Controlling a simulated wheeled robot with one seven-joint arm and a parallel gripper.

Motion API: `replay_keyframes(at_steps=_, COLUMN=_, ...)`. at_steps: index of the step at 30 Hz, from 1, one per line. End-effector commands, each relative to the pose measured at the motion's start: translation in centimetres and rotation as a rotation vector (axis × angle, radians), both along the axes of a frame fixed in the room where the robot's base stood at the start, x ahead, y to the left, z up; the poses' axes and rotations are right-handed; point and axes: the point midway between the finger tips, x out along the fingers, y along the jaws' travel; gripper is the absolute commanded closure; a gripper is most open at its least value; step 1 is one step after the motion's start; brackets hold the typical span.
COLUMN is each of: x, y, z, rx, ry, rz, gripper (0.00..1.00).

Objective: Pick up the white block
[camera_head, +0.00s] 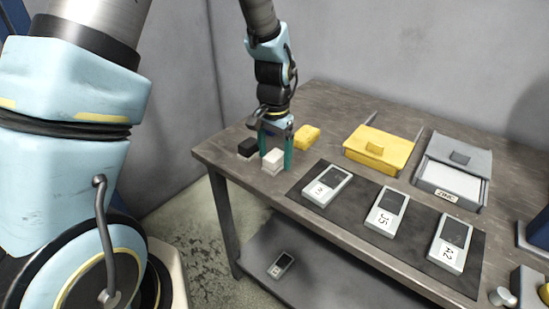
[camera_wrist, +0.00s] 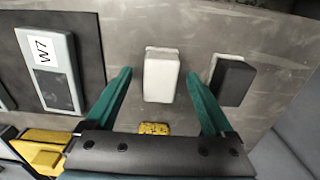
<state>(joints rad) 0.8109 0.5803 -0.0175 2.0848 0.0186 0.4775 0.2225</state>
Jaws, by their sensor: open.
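The white block (camera_head: 273,159) stands near the front left corner of the table. In the wrist view the white block (camera_wrist: 161,76) lies between the two teal fingers, with a gap on each side. My gripper (camera_head: 275,155) is open and points down over the block. In the wrist view my gripper (camera_wrist: 160,90) holds nothing between its fingers. A finger hides part of the block in the head view.
A black block (camera_head: 248,147) is close on the left, and a yellow block (camera_head: 307,138) is behind on the right. A dark mat (camera_head: 350,220) holds several grey devices. A yellow box (camera_head: 380,148) and a grey box (camera_head: 455,165) stand farther back.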

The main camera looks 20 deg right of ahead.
Motion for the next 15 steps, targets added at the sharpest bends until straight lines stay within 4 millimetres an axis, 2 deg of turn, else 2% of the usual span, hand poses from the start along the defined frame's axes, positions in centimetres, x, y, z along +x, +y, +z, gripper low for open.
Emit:
replay_keyframes(at_steps=3, x=-0.03, y=0.02, z=-0.71, rx=0.000, ry=0.001, rz=0.000, gripper=0.12)
replay_keyframes(at_steps=10, x=-0.01, y=0.00, z=-0.81, rx=-0.001, ry=0.000, rz=0.000, gripper=0.14)
replay_keyframes(at_steps=15, x=0.00, y=-0.01, z=-0.80, rx=-0.001, ry=0.000, rz=0.000, gripper=0.33)
